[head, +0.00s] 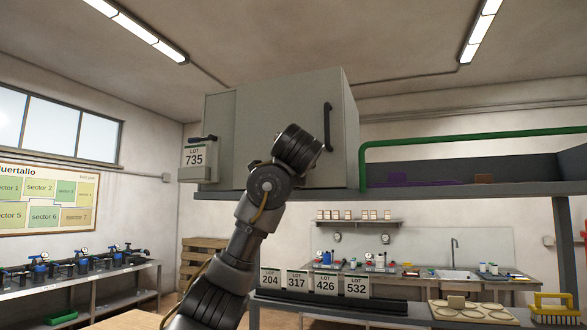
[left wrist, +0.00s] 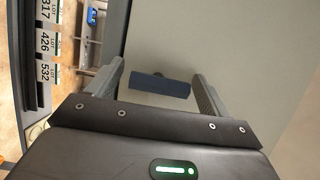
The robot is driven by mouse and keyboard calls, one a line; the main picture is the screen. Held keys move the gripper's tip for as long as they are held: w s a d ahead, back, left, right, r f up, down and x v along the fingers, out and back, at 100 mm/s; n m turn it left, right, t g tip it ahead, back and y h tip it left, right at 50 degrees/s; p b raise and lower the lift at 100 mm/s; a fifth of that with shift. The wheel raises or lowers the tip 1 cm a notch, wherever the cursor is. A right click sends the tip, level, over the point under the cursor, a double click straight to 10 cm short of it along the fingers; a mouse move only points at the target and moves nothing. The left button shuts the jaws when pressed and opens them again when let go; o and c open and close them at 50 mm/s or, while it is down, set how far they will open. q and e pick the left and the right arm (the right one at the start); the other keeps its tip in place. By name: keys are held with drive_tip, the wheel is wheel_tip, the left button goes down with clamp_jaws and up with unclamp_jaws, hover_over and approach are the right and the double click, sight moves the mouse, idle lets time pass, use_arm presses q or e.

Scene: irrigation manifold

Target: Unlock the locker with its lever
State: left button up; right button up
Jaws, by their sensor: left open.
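The locker (head: 290,95) is a grey-green cabinet in the upper middle of the head view. A dark vertical handle (head: 327,128) is on the right part of its front. My left gripper (head: 298,145) is raised in front of the locker, just left of the handle; its fingers are hidden from the head. In the left wrist view my left gripper (left wrist: 160,82) is open, with a dark blue bar (left wrist: 162,86) between and beyond its fingertips, not gripped. I cannot tell whether this bar is the handle or a separate lever. My right gripper is not in view.
A shelf with a green rail (head: 470,142) extends right. Numbered cards (head: 315,283), a tray (head: 470,313) and a yellow brush (head: 553,308) are below. A sink bench (head: 455,280) is behind.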

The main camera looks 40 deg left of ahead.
use_arm(q)
drive_tip(key=shift+s+d+f, duration=0.15)
drive_tip(key=shift+s+d, duration=0.15)
drive_tip(key=b+v, duration=0.4)
drive_tip(key=v, duration=0.5)
drive_tip(key=shift+s+d, duration=0.25)
drive_tip(key=shift+s, duration=0.1)
drive_tip(key=shift+r, duration=0.25)
